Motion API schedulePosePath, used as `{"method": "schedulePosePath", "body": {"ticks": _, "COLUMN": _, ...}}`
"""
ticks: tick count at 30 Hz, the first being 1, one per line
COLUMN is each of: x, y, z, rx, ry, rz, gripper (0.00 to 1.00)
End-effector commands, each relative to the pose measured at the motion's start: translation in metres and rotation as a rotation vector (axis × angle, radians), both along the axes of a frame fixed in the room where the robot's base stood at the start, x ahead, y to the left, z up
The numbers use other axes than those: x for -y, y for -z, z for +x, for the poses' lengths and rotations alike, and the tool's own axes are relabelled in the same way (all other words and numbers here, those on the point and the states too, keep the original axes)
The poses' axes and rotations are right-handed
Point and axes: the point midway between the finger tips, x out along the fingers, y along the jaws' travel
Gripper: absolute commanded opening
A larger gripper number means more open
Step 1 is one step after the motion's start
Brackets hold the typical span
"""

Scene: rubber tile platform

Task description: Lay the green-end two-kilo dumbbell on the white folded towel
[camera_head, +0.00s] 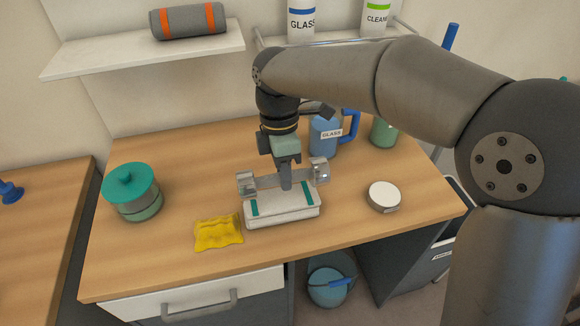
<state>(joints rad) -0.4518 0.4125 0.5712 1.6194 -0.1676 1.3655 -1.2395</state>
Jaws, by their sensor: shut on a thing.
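A white folded towel (281,213) with teal stripes near its ends lies at the front middle of the wooden table. My gripper (286,184) points down over it and is shut on the handle of a dumbbell (246,184). The dumbbell lies crosswise, roughly along the towel's length. Its two ends look pale grey and shiny; I see no clear green on them. The fingers hide the middle of the handle. I cannot tell whether the dumbbell touches the towel or hangs just above it.
A yellow cloth (218,233) lies left of the towel, and a round white tin (384,196) to the right. A teal-lidded pot (135,192) stands at the left.

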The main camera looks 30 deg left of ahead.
Motion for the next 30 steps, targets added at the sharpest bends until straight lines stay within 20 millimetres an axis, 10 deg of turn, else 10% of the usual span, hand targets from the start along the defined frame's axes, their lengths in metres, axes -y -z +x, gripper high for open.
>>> {"method": "schedulePosePath", "body": {"ticks": 23, "x": -0.007, "y": 0.038, "z": 0.000, "rx": 0.004, "ry": 0.000, "rz": 0.004, "gripper": 0.00}}
{"method": "schedulePosePath", "body": {"ticks": 24, "x": -0.006, "y": 0.041, "z": 0.000, "rx": 0.001, "ry": 0.001, "rz": 0.001, "gripper": 0.26}}
{"method": "schedulePosePath", "body": {"ticks": 26, "x": -0.006, "y": 0.041, "z": 0.000, "rx": 0.001, "ry": 0.001, "rz": 0.001, "gripper": 0.43}}
{"method": "schedulePosePath", "body": {"ticks": 30, "x": -0.006, "y": 0.041, "z": 0.000, "rx": 0.001, "ry": 0.001, "rz": 0.001, "gripper": 0.45}}
